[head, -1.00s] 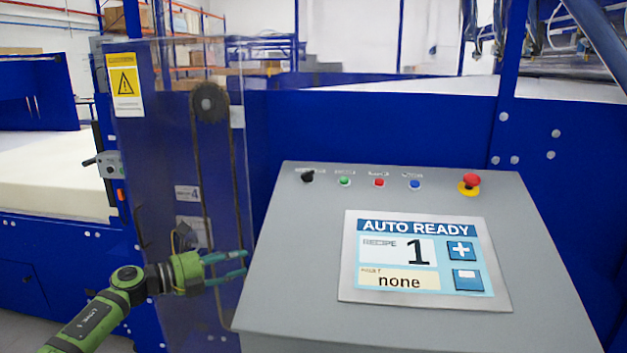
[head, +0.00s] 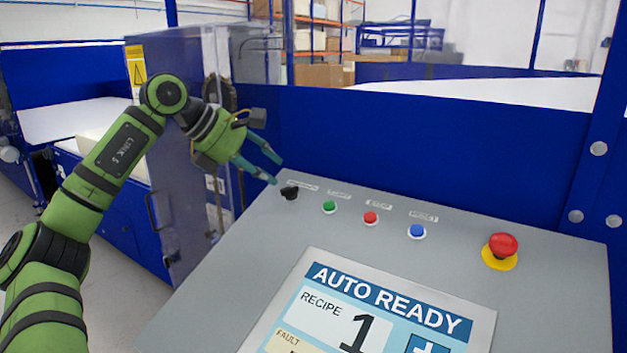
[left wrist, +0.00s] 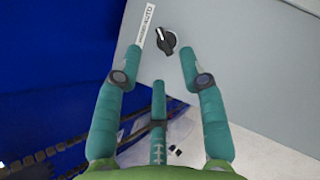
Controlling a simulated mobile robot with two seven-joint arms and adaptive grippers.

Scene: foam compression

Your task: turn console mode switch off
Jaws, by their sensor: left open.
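The black mode switch (head: 289,192) is a small rotary knob at the upper left corner of the grey console (head: 215,290). It also shows in the left wrist view (left wrist: 167,41), just beyond the fingertips and between their lines. My left gripper (head: 277,171) is open and empty, just above and left of the knob, apart from it as far as I can see. In the left wrist view the teal fingers (left wrist: 161,48) stand spread on both sides of the knob's direction. The console screen (head: 390,303) reads AUTO READY, recipe 1. My right gripper is not in view.
Right of the switch are a green button (head: 329,207), a red button (head: 370,218), a blue button (head: 417,231) and a red emergency stop (head: 502,246) on yellow. A clear guard panel (head: 185,215) stands left of the console. A blue machine wall (head: 400,140) runs behind.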

